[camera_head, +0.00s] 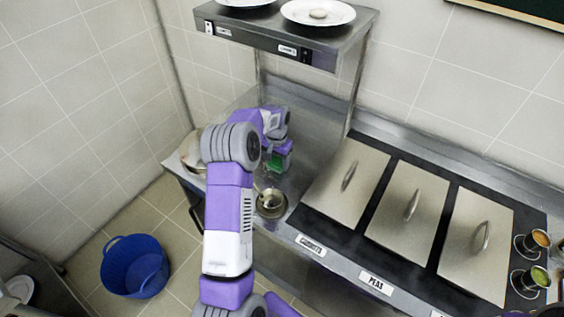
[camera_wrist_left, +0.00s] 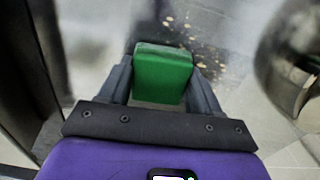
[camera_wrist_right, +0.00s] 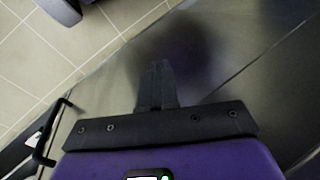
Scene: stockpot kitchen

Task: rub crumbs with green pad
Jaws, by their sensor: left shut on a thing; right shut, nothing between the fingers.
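The green pad (camera_wrist_left: 163,72) is held between the fingers of my left gripper (camera_wrist_left: 160,85), which is shut on it. In the head view the pad (camera_head: 275,163) is low over the steel counter at the back, under the raised shelf; whether it touches the counter I cannot tell. Crumbs (camera_wrist_left: 196,50) lie scattered on the counter just beyond and to the right of the pad in the left wrist view. My right gripper (camera_wrist_right: 157,85) is shut and empty, in front of a plain steel surface.
A metal pot or bowl (camera_head: 270,202) stands on the counter near the pad. The shelf (camera_head: 285,38) with white plates overhangs the back. Lidded pans (camera_head: 345,185) fill the counter to the right. A blue basket (camera_head: 134,267) is on the floor at left.

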